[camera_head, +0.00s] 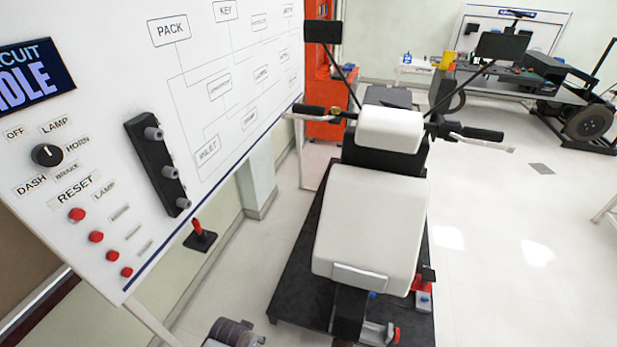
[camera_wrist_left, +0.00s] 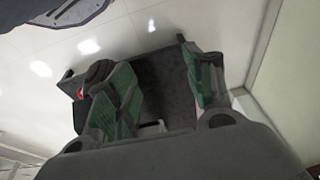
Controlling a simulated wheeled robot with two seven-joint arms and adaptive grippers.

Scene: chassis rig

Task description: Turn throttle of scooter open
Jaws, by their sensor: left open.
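The scooter has a white seat (camera_head: 368,228) and a white front cover (camera_head: 390,130). A black right handlebar grip (camera_head: 483,134) and a black left handlebar grip (camera_head: 308,110) stick out at its sides; which is the throttle is not marked. No gripper touches either grip. My left gripper (camera_wrist_left: 160,68) shows in the left wrist view, its green-padded fingers wide apart with nothing between them. Beyond the fingers is a dark flat surface (camera_wrist_left: 162,90), probably the black platform. I cannot clearly make out my left gripper in the head view. My right gripper is not seen.
A white circuit board panel (camera_head: 225,130) with knobs and red buttons stands close on the left. The scooter stands on a black platform (camera_head: 290,290). Open floor (camera_head: 530,230) lies to the right.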

